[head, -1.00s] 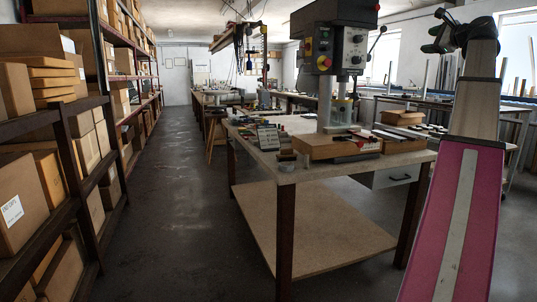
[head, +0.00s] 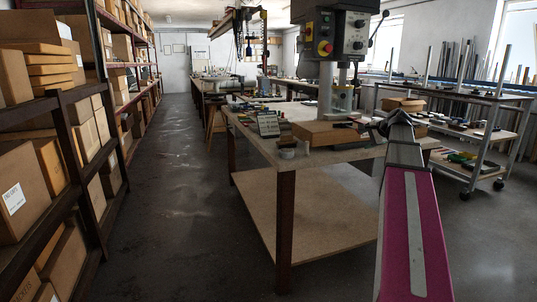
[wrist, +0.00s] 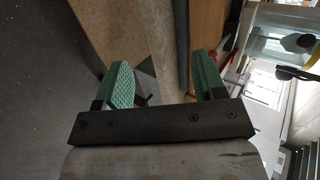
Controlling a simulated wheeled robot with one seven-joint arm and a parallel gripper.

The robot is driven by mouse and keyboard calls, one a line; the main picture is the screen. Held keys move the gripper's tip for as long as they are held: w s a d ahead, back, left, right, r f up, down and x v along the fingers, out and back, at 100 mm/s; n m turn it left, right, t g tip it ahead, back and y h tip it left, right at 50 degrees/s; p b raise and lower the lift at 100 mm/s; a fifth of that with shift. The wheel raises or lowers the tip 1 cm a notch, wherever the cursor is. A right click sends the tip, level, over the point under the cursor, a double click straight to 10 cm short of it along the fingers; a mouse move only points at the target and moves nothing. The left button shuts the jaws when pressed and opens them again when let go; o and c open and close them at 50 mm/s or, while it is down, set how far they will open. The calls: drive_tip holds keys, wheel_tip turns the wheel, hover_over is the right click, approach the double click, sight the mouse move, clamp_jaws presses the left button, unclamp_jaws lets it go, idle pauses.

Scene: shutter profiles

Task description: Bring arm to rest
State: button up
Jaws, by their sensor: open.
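My gripper (wrist: 163,82) shows in the wrist view with its two green-padded fingers wide apart and nothing between them. In the head view, my pink and grey arm reaches forward from the lower right. Its dark end lies in front of the right part of the workbench (head: 262,143); the fingers are hard to make out there. I cannot tell whether it touches anything on the bench.
A drill press (head: 335,45) stands on the workbench, with a cardboard box (head: 403,104) behind my arm's end. A wheeled cart (head: 480,140) stands at the right. Shelves of boxes (head: 40,110) line the left. The aisle floor (head: 175,190) between is clear.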

drive_tip(key=s+a+f+n+g+h, duration=0.1)
drive_tip(key=s+a+f+n+g, duration=0.15)
drive_tip(key=s+a+f, duration=0.6)
drive_tip(key=s+a+f+n+g+h, duration=0.1)
drive_tip(key=a+f+n+g, duration=0.15)
drive_tip(key=f, duration=1.05)
drive_tip(key=s+a+f+n+g+h, duration=0.1)
drive_tip(key=s+a+f+n+g, duration=0.1)
drive_tip(key=s+a+f+n, duration=0.65)
drive_tip(key=s+a+f+g+h, duration=0.1)
drive_tip(key=s+a+f+g, duration=0.1)
drive_tip(key=s+f, duration=0.5)
wheel_tip(320, 180, down, 5)
drive_tip(key=shift+s+a+f+h, duration=0.1)
drive_tip(key=shift+s+a+h, duration=0.2)
drive_tip(key=shift+s+a, duration=0.1)
